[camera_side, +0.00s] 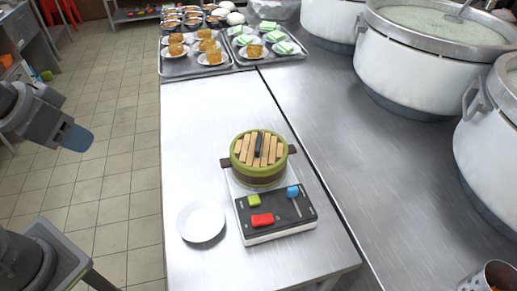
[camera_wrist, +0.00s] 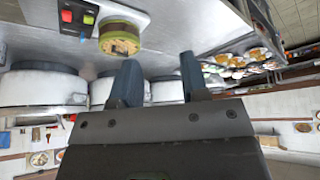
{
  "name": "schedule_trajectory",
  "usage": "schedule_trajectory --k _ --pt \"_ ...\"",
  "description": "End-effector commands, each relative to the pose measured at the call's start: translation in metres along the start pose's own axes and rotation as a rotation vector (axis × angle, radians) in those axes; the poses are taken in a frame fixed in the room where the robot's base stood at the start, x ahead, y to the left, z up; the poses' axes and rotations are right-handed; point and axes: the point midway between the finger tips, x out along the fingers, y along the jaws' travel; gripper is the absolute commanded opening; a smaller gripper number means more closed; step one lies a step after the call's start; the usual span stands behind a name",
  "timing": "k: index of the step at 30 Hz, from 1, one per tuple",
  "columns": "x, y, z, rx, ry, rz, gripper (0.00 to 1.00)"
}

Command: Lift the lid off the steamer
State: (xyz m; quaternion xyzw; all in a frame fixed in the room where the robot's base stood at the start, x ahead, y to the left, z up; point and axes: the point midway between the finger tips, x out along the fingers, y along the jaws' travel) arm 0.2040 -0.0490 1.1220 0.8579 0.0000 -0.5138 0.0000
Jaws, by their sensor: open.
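The steamer (camera_side: 259,176) is a round green and brown pot with side handles, standing on a small cooker (camera_side: 275,214) on the steel table. Its lid (camera_side: 248,146) has pale wooden slats, a green rim and a dark handle across the middle, and it sits on the steamer. In the wrist view the steamer (camera_wrist: 120,38) shows at the upper left, with the picture turned over. My gripper (camera_wrist: 160,78) is open and empty, its two blue-grey fingers apart. In the side view my gripper (camera_side: 77,138) is at the far left, over the floor, well away from the steamer.
A white plate (camera_side: 201,221) lies left of the cooker, which has green, red and blue controls. Trays (camera_side: 180,72) of small dishes stand at the back. Large white stockpots (camera_side: 405,75) line the right side. A metal cup (camera_side: 492,277) is at the lower right. The table's left middle is clear.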

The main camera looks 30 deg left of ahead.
Motion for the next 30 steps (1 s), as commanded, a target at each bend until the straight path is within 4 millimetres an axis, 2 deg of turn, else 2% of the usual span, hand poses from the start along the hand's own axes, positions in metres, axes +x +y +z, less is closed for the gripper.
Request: schedule_trajectory --k 2,18,26,30 --pt "0.000 0.000 0.000 0.000 0.000 0.000 0.49" --pt "0.000 0.000 0.000 0.000 0.000 0.000 1.00" --pt "-0.001 0.001 -0.003 0.009 -0.003 0.001 1.00" --pt "-0.005 0.005 -0.028 0.079 -0.036 0.012 1.00"
